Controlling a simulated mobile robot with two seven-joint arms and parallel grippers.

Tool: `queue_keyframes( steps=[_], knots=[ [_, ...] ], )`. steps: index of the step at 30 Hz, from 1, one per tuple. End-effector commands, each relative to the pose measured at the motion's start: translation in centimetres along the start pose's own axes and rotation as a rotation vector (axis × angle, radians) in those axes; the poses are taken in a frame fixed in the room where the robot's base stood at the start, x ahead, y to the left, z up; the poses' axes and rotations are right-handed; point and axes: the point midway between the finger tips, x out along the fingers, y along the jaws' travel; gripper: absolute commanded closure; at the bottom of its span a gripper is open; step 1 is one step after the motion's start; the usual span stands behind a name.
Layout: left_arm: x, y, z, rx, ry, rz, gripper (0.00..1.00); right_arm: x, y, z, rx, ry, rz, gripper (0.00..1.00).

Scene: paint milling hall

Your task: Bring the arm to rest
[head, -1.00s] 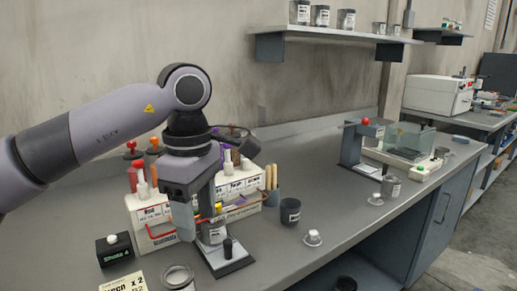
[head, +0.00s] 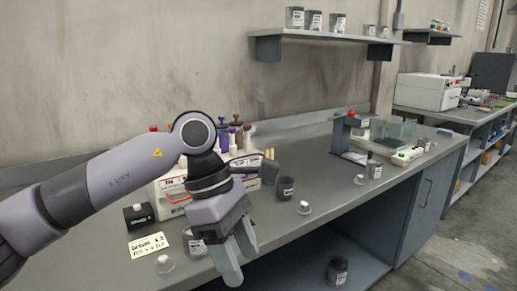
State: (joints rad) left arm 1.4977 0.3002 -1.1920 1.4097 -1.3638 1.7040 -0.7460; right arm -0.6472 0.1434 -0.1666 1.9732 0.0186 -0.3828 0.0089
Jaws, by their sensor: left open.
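My left arm comes in from the left over the grey workbench (head: 330,195). Its gripper (head: 237,256) is open and empty, with the fingers pointing down near the bench's front edge. A white rack (head: 172,188) with several coloured-top bottles stands behind the arm, partly hidden by it. A metal jar (head: 192,243) stands just left of the gripper, apart from the fingers as far as I can tell. My right gripper is not in view.
A dark cup (head: 285,188) and a small white-knobbed lid (head: 304,208) stand right of the gripper. A black display block (head: 138,216) and a note card (head: 149,246) lie left. A red-topped press (head: 341,135) stands farther right. A jar (head: 338,271) sits below the bench.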

Motion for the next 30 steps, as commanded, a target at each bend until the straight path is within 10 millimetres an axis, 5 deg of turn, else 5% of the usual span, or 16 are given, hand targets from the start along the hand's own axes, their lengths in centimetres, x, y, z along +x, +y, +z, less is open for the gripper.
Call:
queue_keyframes(
  steps=[7,16,23,30],
  knots=[
    [4.3,-2.3,7.2,-0.121,-0.523,-0.159,0.43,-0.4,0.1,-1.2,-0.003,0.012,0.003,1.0],
    [2.8,-3.1,12.0,-0.473,-1.168,-0.393,0.43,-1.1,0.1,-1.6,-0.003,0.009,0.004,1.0],
    [0.7,-1.2,10.1,-0.861,-1.609,-0.588,0.43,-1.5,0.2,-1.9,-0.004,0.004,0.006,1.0],
    [1.6,1.1,3.0,-1.356,-2.005,-0.791,0.43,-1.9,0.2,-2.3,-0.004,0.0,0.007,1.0]
  ],
)
